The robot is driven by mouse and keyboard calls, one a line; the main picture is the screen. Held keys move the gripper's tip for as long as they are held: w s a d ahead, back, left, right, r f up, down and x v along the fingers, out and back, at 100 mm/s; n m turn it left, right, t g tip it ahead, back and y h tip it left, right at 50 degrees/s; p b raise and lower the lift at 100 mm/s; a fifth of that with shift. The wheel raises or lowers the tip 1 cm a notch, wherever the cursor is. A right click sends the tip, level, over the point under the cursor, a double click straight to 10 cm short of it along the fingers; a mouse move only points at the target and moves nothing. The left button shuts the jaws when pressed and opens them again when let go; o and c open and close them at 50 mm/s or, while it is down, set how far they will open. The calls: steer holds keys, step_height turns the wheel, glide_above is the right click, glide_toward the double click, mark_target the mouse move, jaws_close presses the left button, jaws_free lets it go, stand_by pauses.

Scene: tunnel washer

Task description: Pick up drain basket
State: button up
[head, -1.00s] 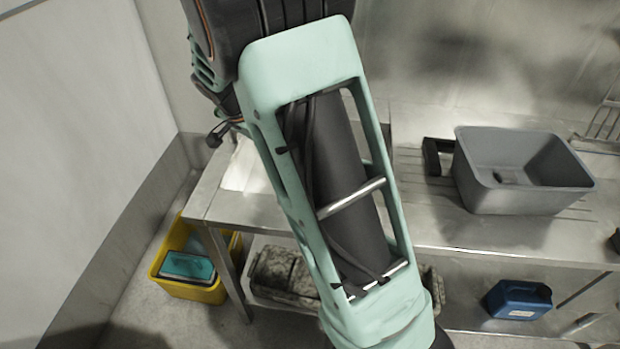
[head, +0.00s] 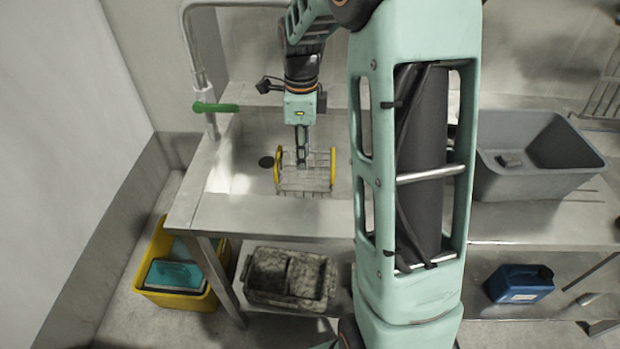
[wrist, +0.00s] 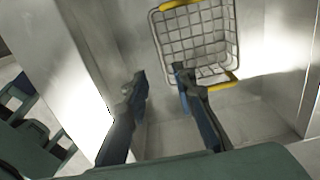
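The drain basket (head: 305,183) is a wire basket with a yellow handle at each end. It sits in the sink basin (head: 240,178). The wrist view shows the basket (wrist: 197,45) at upper right, with its near yellow handle close to my right finger. My gripper (head: 301,158) points down over the basket in the head view. In the wrist view my gripper (wrist: 160,80) has its fingers apart and nothing between them. The right finger overlaps the basket's near corner in the picture; I cannot tell if it touches.
A faucet with a green lever (head: 215,107) stands left of the basin. A grey tub (head: 535,185) is on the counter at right. Below are a yellow bin (head: 175,299), a dirty divided tray (head: 290,303) and a blue canister (head: 519,284).

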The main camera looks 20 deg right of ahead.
mark_target(304, 193)
step_height(304, 193, down, 15)
steer(key=b, duration=0.3)
steer(key=shift+f, duration=0.15)
steer(key=shift+c, duration=0.6)
jaws_close()
